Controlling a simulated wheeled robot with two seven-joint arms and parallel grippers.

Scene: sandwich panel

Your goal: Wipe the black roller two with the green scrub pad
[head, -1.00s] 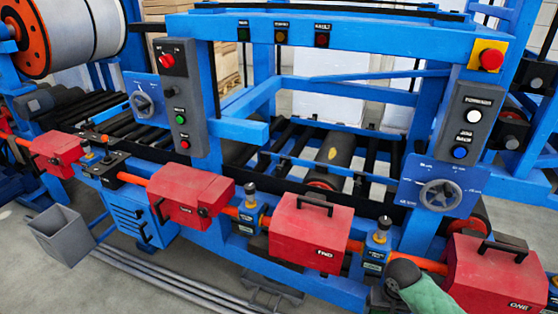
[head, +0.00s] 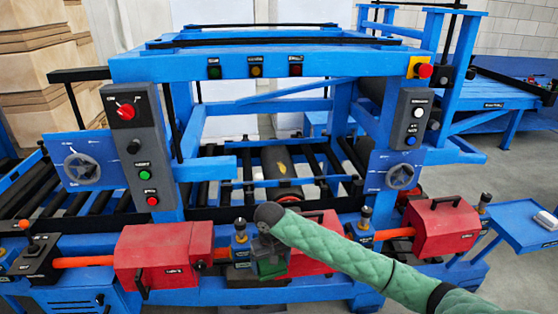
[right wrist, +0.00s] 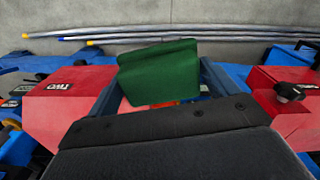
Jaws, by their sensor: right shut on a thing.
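My right gripper (head: 270,258) comes in from the right on a green-sleeved arm and is shut on the green scrub pad (right wrist: 158,74). The pad sits between the two fingers (right wrist: 156,88) in the right wrist view. The gripper is in front of the red cover marked two (head: 312,262), which my arm partly hides in the head view. Its "TWO" label shows in the right wrist view (right wrist: 57,87). Behind the cover, inside the frame, is a dark roller (head: 279,160) with a yellowish mark and an orange end. The pad is apart from this roller. My left gripper is out of view.
Other red covers stand left (head: 165,258) and right (head: 440,224) along the front rail. Grey button boxes (head: 140,145) and blue dial panels (head: 396,172) flank the opening. A blue crossbeam (head: 270,66) spans above. A blue side table (head: 522,226) is at right.

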